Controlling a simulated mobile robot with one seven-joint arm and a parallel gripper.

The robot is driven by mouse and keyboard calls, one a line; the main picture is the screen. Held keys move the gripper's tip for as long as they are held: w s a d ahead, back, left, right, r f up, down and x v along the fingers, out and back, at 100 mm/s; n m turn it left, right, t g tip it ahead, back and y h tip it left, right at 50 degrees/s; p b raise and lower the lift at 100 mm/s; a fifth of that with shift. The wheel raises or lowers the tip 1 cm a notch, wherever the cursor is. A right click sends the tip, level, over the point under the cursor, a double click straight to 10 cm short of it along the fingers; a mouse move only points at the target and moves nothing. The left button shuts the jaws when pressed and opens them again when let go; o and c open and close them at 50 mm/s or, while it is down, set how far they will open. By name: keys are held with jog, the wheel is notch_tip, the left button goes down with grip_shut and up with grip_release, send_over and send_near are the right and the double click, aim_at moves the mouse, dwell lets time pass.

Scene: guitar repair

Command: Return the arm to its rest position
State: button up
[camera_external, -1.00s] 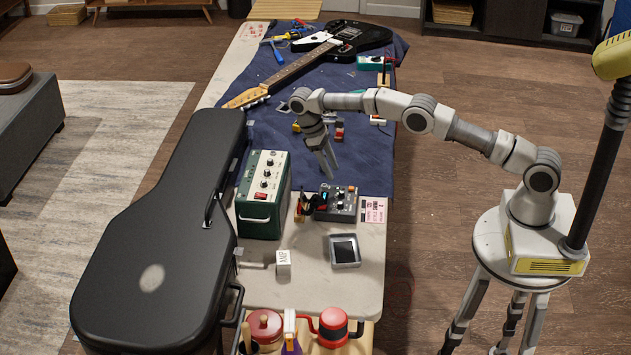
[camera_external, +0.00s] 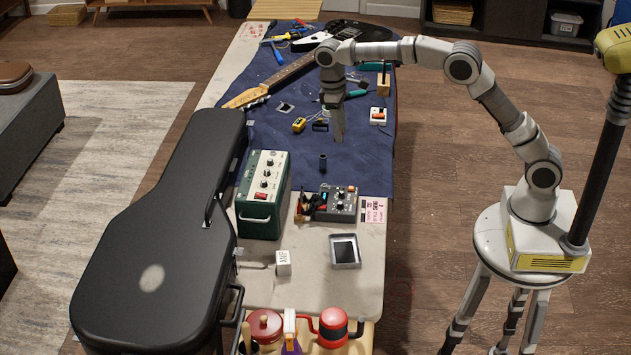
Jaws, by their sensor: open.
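My gripper (camera_external: 339,138) hangs from the raised arm, jaws pointing down over the blue cloth (camera_external: 275,160), and holds nothing that I can see. The arm bends up and over from its base at the right, its forearm running level above the table. A small dark cylinder (camera_external: 323,162) stands upright on the cloth, below and a little left of the jaws. The arm hides part of the black guitar (camera_external: 372,34).
Left are a black guitar case (camera_external: 150,240) and a green amp (camera_external: 263,195). In front are a small mixer (camera_external: 336,204), a metal tray (camera_external: 345,251) and a white cube (camera_external: 283,263). Small pedals (camera_external: 378,116) and tools lie on the cloth.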

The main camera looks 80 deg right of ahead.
jog(key=s+a+r+t+p, duration=0.1)
jog(key=s+a+r+t, duration=0.1)
jog(key=s+a+r, duration=0.4)
jog(key=s+a+r+t+p, duration=0.1)
jog(key=s+a+r+t, duration=0.1)
jog(key=s+r, duration=0.6)
jog(key=s+a+f+n+t+p, duration=0.1)
jog(key=s+a+f+t, duration=0.1)
jog(key=s, duration=0.7)
jog(key=s+a+f+n+t, duration=0.1)
jog(key=s+a+f, duration=0.1)
jog(key=s, duration=0.7)
notch_tip(320, 180, down, 29)
jog(key=b, duration=2.8)
jog(key=shift+s+r+b, duration=0.15)
jog(key=shift+r+b, duration=0.05)
jog(key=shift+b, duration=0.15)
jog(key=shift+o, duration=0.2)
